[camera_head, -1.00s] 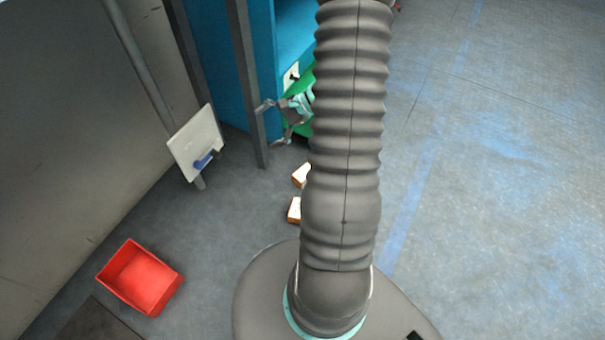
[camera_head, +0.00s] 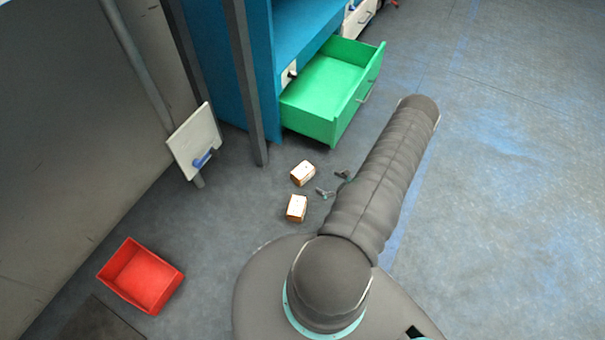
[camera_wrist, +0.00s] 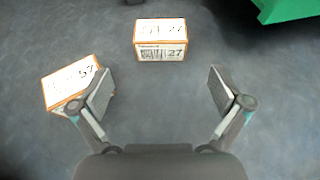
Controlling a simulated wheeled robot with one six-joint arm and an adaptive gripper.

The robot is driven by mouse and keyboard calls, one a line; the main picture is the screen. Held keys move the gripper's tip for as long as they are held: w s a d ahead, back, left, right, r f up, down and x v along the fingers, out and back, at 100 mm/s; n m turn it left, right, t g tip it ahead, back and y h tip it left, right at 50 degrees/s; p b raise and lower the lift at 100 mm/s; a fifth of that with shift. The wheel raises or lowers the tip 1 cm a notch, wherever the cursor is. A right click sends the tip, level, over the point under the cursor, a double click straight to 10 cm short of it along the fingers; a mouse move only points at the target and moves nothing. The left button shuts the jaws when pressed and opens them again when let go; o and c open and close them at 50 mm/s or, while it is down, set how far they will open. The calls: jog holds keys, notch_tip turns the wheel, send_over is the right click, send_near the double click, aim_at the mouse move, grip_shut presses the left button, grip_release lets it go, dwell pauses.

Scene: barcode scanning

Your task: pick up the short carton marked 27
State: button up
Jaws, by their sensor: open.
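The short carton marked 27 (camera_wrist: 160,40) stands on the floor ahead of my gripper in the wrist view, its barcode face towards me. In the head view it is probably the upper of two small cartons (camera_head: 302,173), nearer the drawer. A second carton, which seems marked 57 (camera_wrist: 72,82), lies at the left in the wrist view, partly behind my left finger. It seems to be the lower carton (camera_head: 296,208) in the head view. My gripper (camera_wrist: 161,92) is open and empty, its fingers spread short of the carton marked 27. It also shows right of the cartons in the head view (camera_head: 334,182).
A green drawer (camera_head: 326,90) stands open from the blue cabinet (camera_head: 262,75). A grey post (camera_head: 245,90) stands beside it. A red bin (camera_head: 141,274) sits on the floor at lower left. The floor at right is clear.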

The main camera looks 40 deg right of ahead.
aim_at(307, 173)
jog(key=shift+f, duration=0.4)
jog(key=x, duration=1.3)
jog(key=shift+w+f, duration=0.1)
jog(key=shift+w, duration=0.05)
jog(key=c, duration=1)
